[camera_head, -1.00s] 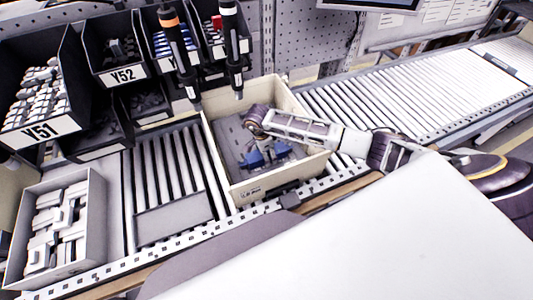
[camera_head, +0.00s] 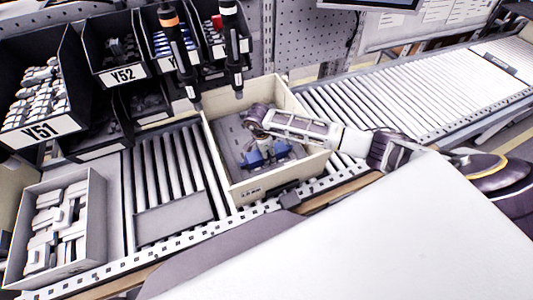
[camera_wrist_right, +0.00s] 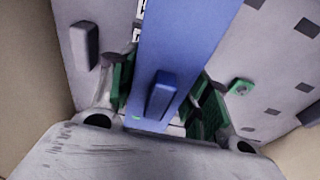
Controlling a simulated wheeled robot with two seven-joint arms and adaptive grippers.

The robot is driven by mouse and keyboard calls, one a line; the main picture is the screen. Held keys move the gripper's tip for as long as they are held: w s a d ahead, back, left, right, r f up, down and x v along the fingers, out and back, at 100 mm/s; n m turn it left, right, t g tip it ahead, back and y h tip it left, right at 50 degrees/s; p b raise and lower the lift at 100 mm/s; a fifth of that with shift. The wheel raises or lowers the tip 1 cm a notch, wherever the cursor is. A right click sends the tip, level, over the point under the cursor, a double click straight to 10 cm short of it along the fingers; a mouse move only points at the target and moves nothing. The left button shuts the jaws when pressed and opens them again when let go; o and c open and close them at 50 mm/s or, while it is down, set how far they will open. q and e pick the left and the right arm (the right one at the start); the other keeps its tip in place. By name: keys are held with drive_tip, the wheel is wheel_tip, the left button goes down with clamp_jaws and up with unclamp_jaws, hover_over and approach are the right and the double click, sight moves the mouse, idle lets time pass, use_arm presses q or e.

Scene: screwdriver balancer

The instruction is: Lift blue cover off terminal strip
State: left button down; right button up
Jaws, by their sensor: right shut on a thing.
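The blue cover (camera_wrist_right: 185,50) fills the middle of the right wrist view, with a raised blue rib (camera_wrist_right: 161,95) on it. Green terminal pieces (camera_wrist_right: 210,105) show on both sides of it. In the head view the cover (camera_head: 262,158) is a small blue patch inside the cream box, partly hidden by my right gripper. My right gripper (camera_head: 266,150) reaches down into the box and is shut on the blue cover; its fingertips are hard to make out. A grey panel (camera_head: 232,140) lies under it in the box. My left gripper is not in view.
The cream box (camera_head: 217,155) stands on a roller conveyor (camera_head: 420,95); its walls surround my right gripper. Two hanging screwdrivers (camera_head: 232,50) are close behind the box. Black bins (camera_head: 40,95) and a box of white parts (camera_head: 95,215) are at the left.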

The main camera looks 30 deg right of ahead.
drive_tip(key=shift+r, duration=0.15)
wheel_tip(320, 180, up, 10)
drive_tip(key=shift+f+b, duration=0.25)
drive_tip(key=shift+b, duration=0.7)
drive_tip(key=shift+r, duration=0.1)
